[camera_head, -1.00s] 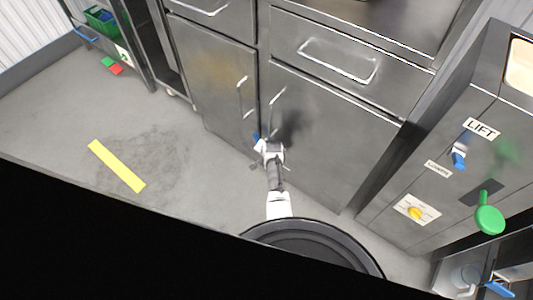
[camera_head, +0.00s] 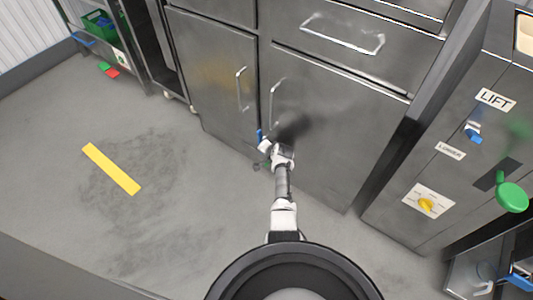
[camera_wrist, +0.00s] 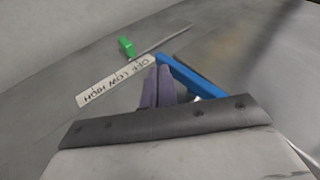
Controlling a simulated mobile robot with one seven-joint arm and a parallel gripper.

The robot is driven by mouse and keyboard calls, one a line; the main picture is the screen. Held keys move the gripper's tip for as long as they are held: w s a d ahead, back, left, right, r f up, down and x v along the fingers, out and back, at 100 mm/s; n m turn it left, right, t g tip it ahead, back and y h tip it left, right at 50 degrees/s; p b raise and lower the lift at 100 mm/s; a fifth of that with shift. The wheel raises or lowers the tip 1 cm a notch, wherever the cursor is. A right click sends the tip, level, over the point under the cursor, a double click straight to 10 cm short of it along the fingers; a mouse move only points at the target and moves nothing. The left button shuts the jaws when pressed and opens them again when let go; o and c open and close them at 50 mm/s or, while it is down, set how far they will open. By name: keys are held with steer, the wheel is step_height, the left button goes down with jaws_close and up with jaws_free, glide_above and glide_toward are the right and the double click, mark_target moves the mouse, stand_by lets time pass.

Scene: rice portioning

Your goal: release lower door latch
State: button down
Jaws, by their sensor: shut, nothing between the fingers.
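The blue door latch (camera_head: 260,134) shows low on the steel cabinet, near the seam between its two doors. In the wrist view it is a blue bar (camera_wrist: 190,76) slanting down to the right. My gripper (camera_head: 264,146) is low in front of the cabinet, right at the latch. In the wrist view its fingers (camera_wrist: 157,84) are together and empty, just left of the blue bar's upper end. I cannot tell whether they touch it. The bar's lower end is partly hidden by my gripper's dark body.
In the wrist view, a label reading OFF LOW HIGH (camera_wrist: 112,84) and a green-knobbed lever (camera_wrist: 127,47) lie beyond the fingers. Door handles (camera_head: 241,88) stick out above. A LIFT panel (camera_head: 495,99) stands at right.

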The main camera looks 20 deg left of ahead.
steer(key=shift+r, duration=0.25)
